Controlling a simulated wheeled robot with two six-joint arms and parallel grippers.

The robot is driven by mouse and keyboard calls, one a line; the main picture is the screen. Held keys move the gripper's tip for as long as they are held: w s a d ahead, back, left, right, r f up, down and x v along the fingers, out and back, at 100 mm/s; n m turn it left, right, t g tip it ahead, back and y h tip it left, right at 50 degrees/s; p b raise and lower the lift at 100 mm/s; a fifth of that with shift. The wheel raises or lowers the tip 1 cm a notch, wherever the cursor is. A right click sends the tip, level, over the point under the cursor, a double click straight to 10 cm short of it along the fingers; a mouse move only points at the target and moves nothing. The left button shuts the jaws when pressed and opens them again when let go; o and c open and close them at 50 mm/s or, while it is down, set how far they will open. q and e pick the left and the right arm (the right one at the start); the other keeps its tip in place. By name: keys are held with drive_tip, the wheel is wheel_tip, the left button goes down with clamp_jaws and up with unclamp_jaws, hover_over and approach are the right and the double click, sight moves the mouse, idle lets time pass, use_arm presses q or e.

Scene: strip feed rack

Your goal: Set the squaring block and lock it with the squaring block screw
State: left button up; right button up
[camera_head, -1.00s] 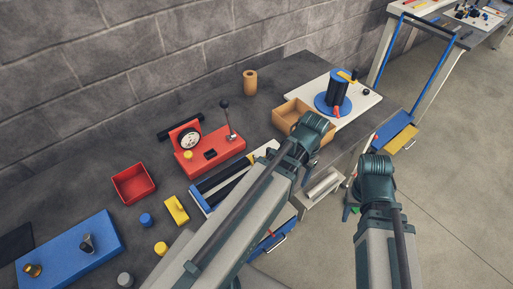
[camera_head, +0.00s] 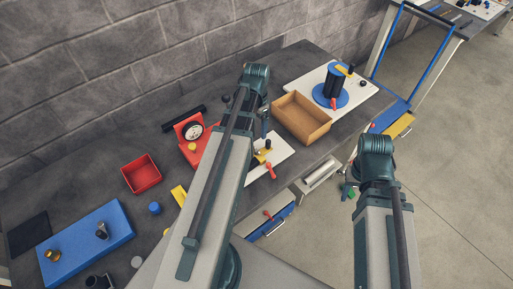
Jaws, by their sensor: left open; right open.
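I cannot tell for sure which part is the squaring block or its screw. A yellow block (camera_head: 178,195) lies on the dark bench, partly behind my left arm. A small yellow knob-like part (camera_head: 166,232) shows at that arm's edge. A white plate (camera_head: 284,149) carries a yellow piece (camera_head: 262,156) and a red-handled part (camera_head: 270,171); my arm hides the rest. My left gripper (camera_head: 265,127) hangs above this plate, open, its tips hard to make out. My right gripper (camera_head: 349,186) is open beyond the bench's front edge, above the floor.
A red fixture with a dial (camera_head: 188,152), a red tray (camera_head: 142,181) and a blue base (camera_head: 112,219) stand left of my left arm. Drawers (camera_head: 271,222) project below the front edge.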

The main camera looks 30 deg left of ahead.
sight(256, 149)
use_arm(q)
wheel_tip(256, 149, down, 13)
drive_tip(key=b, duration=1.2)
drive_tip(key=shift+r, duration=0.1)
drive_tip(key=c, duration=1.4)
